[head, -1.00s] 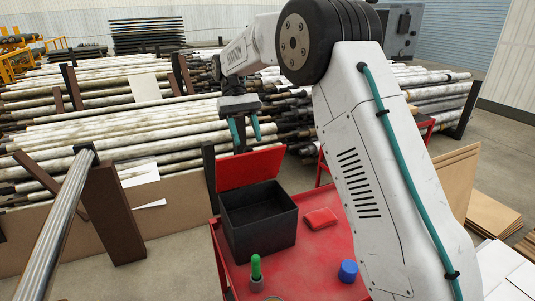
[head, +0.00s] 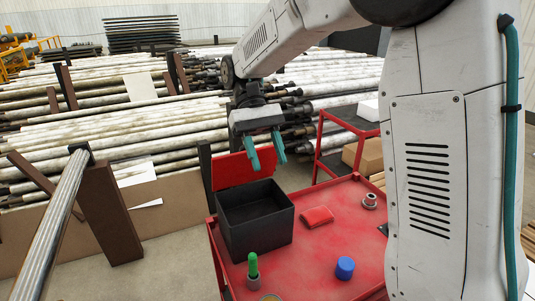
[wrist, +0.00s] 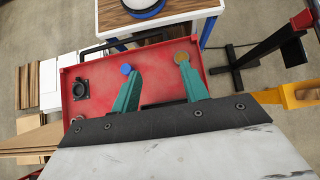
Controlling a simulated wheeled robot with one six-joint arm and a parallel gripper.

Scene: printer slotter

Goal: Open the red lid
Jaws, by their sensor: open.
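The red lid (head: 229,171) stands raised at the back edge of the black box (head: 256,238) in the head view. The box's open top shows a dark, empty-looking inside. My gripper (head: 267,163) is open, its two teal fingers pointing down in front of the lid's right part and above the box. The fingers hide part of the lid; I cannot tell whether they touch it. In the wrist view, the open fingers (wrist: 159,68) have nothing between their tips, and the lid is not clearly visible.
The box stands on a red cart top (head: 310,258). A red shelf cart (head: 345,140) and stacked pipes (head: 120,125) stand behind.

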